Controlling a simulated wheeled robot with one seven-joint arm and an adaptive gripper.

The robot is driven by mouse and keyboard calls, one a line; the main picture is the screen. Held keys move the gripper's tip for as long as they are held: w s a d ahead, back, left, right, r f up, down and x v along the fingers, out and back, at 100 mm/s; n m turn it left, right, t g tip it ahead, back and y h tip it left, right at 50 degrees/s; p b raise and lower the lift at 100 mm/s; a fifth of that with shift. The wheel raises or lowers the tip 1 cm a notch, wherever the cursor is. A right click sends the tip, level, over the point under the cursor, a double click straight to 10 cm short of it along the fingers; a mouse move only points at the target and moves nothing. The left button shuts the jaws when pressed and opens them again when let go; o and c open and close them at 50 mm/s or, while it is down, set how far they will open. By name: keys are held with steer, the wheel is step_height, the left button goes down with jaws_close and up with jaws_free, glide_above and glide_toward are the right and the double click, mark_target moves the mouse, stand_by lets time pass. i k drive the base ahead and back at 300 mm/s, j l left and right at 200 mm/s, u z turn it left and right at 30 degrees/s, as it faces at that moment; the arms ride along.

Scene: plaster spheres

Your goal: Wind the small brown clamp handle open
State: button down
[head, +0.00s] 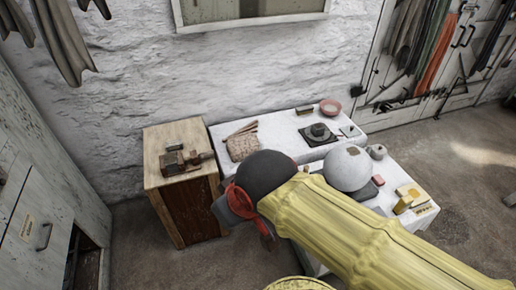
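A small brown and dark clamp-like object (180,160) sits on top of the wooden cabinet at the left centre. It is small in the picture, and I cannot make out its handle clearly or how far it is wound. My arm reaches in from the lower right in a yellow sleeve. At its end my gripper (228,208), grey with red parts, is in front of the cabinet's right side, to the right of and lower in the picture than the clamp. It appears apart from the clamp. Its fingers are not clear, and I see nothing held.
The wooden cabinet (160,139) stands against the white wall. A white bench (275,122) beside it bears a brown cloth (241,147), a black plate (304,139), a pink bowl (330,107) and a pale sphere (347,168). A grey cabinet (38,205) is at left.

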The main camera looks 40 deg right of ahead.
mark_target(203, 156)
steer(key=k+l, duration=0.1)
steer(key=l, duration=0.2)
steer(key=k+l+z, duration=0.15)
steer(key=l, duration=0.15)
steer(key=k+l, duration=0.1)
steer(key=l, duration=0.25)
steer(key=i+j, duration=0.35)
steer(key=i+j+z, duration=0.45)
steer(key=z, duration=0.25)
steer(key=i+j+z, duration=0.15)
steer(key=j+z, duration=0.15)
steer(key=j, duration=0.2)
steer(key=z, duration=0.65)
